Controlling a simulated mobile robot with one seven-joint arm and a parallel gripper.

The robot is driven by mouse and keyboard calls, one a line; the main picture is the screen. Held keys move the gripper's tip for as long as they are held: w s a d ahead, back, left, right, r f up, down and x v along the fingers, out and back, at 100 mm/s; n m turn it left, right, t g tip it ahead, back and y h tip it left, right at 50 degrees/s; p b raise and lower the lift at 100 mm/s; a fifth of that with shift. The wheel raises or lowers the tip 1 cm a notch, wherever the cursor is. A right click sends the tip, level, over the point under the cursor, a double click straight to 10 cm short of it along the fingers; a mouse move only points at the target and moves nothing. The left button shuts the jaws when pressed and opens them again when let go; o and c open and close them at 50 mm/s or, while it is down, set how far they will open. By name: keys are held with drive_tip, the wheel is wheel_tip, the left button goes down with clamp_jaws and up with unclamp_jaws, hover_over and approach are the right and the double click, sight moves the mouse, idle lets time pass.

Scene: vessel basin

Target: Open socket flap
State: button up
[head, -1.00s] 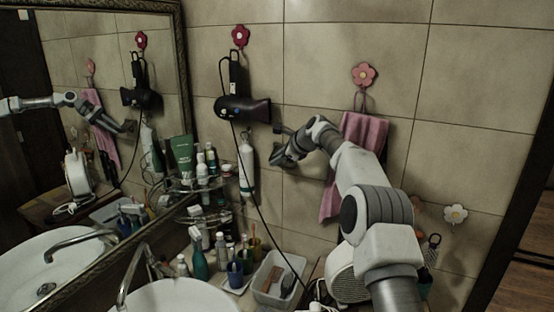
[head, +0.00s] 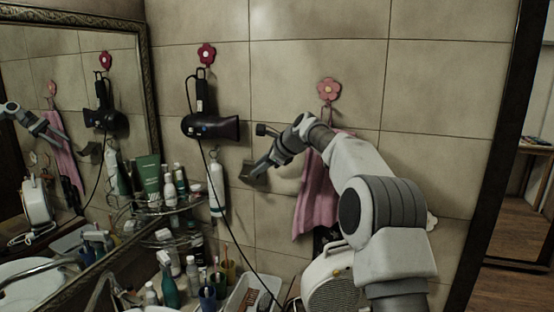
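The grey socket (head: 253,178) is on the tiled wall, right of the white bottle and below the hair dryer. It looks like a small plate angled from the wall; I cannot tell whether its flap is open. My gripper (head: 263,165) points down and left, with its tips at the socket's upper right edge. Touching or slightly apart cannot be told. The finger gap is too small to see. The socket also shows in the mirror.
A black hair dryer (head: 212,127) hangs on the wall, its cord running down past the shelf. A pink towel (head: 317,195) hangs behind my arm. Bottles crowd the corner shelf (head: 170,207). A white fan heater (head: 331,283) stands below my arm. The mirror (head: 70,130) is at left.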

drive_tip(key=b+v, duration=0.1)
drive_tip(key=v, duration=0.8)
drive_tip(key=shift+s+r+b, duration=0.2)
drive_tip(key=shift+b, duration=0.1)
drive_tip(key=shift+d, duration=0.1)
